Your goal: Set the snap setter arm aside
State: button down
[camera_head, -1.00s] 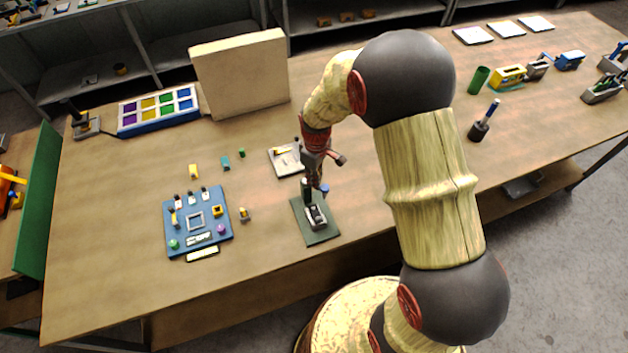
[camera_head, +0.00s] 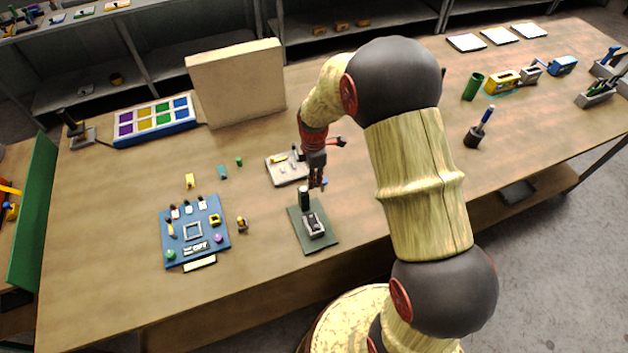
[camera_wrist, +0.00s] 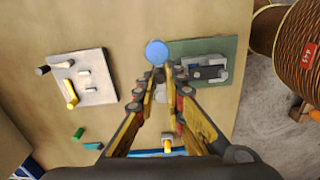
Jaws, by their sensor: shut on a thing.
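The snap setter (camera_head: 314,224), a grey and black device with a dark upright post (camera_head: 304,197), stands on a green mat (camera_head: 325,242) near the table's front edge. It also shows in the wrist view (camera_wrist: 208,72), right of my fingers. My gripper (camera_head: 318,184) is above and behind it, pointing down. In the wrist view my gripper (camera_wrist: 164,78) is shut on a piece with a round blue knob (camera_wrist: 157,52), apparently the snap setter arm. Most of that piece is hidden by the fingers. The knob also shows small beside my fingertips in the head view (camera_head: 325,181).
A pale tray (camera_head: 287,175) with small parts lies just left of my gripper. A blue board (camera_head: 180,245) with several small parts is further left. A beige upright panel (camera_head: 235,85) stands behind. The table right of the mat is partly hidden by my arm.

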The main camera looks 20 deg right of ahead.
jog(key=shift+n, duration=0.6)
jog(key=c, duration=1.8)
grip_release()
jog(key=shift+c, duration=0.2)
notch_tip(320, 180, up, 12)
